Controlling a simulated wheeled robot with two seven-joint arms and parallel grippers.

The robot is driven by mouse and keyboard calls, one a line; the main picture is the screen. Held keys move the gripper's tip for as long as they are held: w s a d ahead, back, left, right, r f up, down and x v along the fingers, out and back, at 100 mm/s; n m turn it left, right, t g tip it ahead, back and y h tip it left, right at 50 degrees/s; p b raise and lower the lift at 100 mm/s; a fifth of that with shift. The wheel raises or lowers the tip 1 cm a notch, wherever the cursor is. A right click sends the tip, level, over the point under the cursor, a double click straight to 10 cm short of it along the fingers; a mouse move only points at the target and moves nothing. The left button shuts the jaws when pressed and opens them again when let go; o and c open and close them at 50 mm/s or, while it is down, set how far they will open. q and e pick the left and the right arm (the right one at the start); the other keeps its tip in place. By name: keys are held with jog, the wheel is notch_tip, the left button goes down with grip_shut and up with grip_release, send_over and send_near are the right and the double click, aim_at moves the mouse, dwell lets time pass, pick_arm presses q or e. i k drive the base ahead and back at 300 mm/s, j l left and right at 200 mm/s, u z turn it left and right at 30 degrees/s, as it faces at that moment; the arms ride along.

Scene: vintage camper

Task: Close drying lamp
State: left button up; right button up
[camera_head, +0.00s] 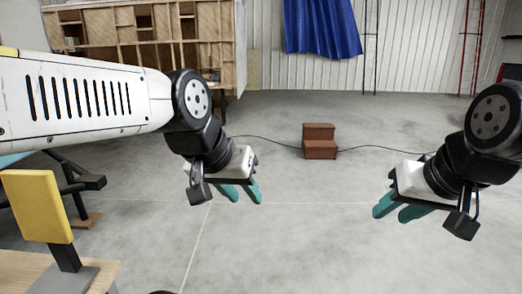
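No thing here is clearly a drying lamp. A yellow rectangular panel (36,206) on a dark post stands at the lower left on a grey plate over a wooden surface; I cannot tell whether it is part of the lamp. My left gripper (245,194) hangs left of centre, its teal fingers apart and empty, to the right of the panel and clear of it. My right gripper (397,209) is at the right, its teal fingers also apart and empty, over bare floor.
A wooden surface (20,270) fills the lower left corner. Brown steps (320,142) stand on the floor at mid distance, with a dark cable running either side. A wooden frame structure (130,45) and a blue cloth (322,25) are at the back. The central floor is clear.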

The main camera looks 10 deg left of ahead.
aim_at(34, 198)
jog(key=i+j+u, duration=0.2)
jog(key=i+u, duration=1)
jog(key=i+l+u, duration=0.4)
jog(key=i+j+u, duration=0.1)
jog(key=u, duration=2.2)
jog(key=k+j, duration=0.3)
jog(key=j, duration=0.1)
